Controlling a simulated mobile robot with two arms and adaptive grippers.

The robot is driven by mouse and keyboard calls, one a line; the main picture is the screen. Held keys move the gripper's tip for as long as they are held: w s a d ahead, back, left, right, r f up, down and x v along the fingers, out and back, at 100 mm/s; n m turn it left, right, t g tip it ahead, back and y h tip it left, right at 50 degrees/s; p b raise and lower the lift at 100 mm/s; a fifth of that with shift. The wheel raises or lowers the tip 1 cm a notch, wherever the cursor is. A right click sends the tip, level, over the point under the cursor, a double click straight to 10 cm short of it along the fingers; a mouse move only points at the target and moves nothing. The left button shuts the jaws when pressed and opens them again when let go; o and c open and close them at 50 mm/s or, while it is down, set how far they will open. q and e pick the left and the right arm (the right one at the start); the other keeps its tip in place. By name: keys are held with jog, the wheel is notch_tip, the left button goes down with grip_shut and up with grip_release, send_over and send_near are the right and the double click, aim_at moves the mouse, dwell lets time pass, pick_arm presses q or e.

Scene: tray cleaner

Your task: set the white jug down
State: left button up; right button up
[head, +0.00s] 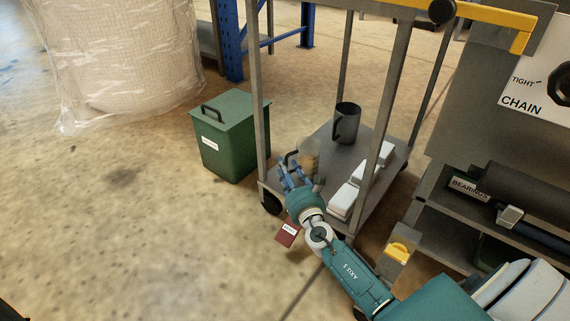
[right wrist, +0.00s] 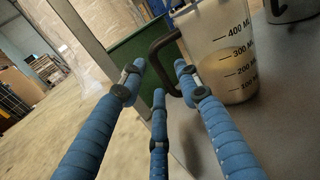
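The white jug (right wrist: 228,60) is translucent, with black millilitre marks, a dark handle (right wrist: 161,62) and tan contents. In the right wrist view it appears to stand on the grey shelf. In the head view the jug (head: 309,159) is partly hidden behind my right gripper (head: 291,172), near the left edge of the cart's lower shelf (head: 340,158). The blue fingers of my right gripper (right wrist: 158,82) look spread and open around the handle side, with no clear grip on it. My left gripper is not in view.
A dark grey jug (head: 346,124) stands farther back on the shelf, with white blocks (head: 361,180) along its right side. Cart posts (head: 259,90) rise near my arm. A green lidded bin (head: 232,140) stands left of the cart.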

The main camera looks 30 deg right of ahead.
jog(key=s+a+p, duration=0.2)
jog(key=s, duration=0.8)
jog(key=shift+w+r, duration=0.1)
